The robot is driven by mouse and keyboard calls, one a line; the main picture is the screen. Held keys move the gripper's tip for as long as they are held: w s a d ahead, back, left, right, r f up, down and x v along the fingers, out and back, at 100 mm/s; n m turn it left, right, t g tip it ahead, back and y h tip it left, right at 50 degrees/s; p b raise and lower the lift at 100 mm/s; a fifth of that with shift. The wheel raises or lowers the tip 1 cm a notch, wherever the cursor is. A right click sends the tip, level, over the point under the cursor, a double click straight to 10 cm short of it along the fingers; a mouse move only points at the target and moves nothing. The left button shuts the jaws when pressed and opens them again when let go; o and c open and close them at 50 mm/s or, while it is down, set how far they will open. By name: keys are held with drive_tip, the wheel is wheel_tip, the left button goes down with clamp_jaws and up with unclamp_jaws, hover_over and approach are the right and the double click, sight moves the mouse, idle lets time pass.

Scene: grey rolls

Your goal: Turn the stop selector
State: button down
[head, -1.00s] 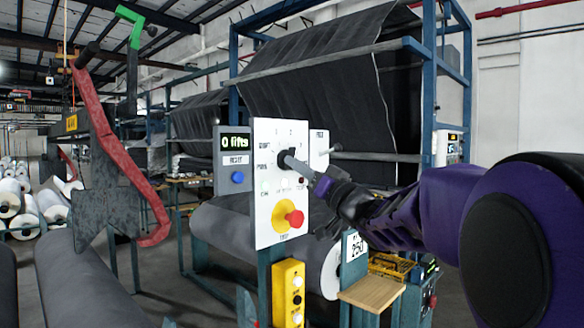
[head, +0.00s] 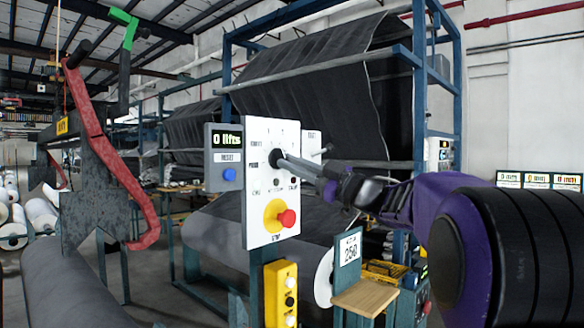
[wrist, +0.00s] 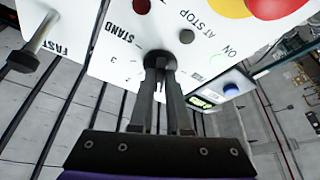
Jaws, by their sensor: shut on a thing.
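The stop selector (head: 274,157) is a dark round knob on the upper part of a white control panel (head: 256,225). My gripper (head: 284,159) reaches it from the right, fingertips at the knob. In the wrist view my gripper (wrist: 160,72) has its two fingers close together, shut on the selector (wrist: 155,57). The fingers hide much of the knob, so its exact pointing direction cannot be told. Printed words such as STAND and AT STOP show around it.
A red mushroom button (head: 287,218) on yellow sits below the selector. A grey lever (wrist: 38,40) stands out beside FAST. A display box (head: 226,150) with a blue button adjoins the panel. A yellow button box (head: 281,292) and a wooden shelf (head: 365,298) are below.

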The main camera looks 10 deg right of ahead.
drive_tip(key=n+g+p, duration=0.1)
drive_tip(key=n, duration=0.4)
drive_tip(key=n+g+h+p, duration=0.1)
drive_tip(key=n+g, duration=0.1)
drive_tip(key=n, duration=0.3)
drive_tip(key=r+n+g+p, duration=0.1)
drive_tip(key=n+g, duration=0.1)
drive_tip(key=n, duration=0.3)
drive_tip(key=shift+w+d+h, duration=0.2)
drive_tip(key=shift+h, duration=0.1)
drive_tip(key=shift+n, duration=0.3)
drive_tip(key=c, duration=0.9)
unclamp_jaws()
drive_tip(key=shift+d, duration=0.1)
drive_tip(key=v, duration=1.7)
drive_tip(key=shift+d+r, duration=0.2)
drive_tip(key=shift+r, duration=0.1)
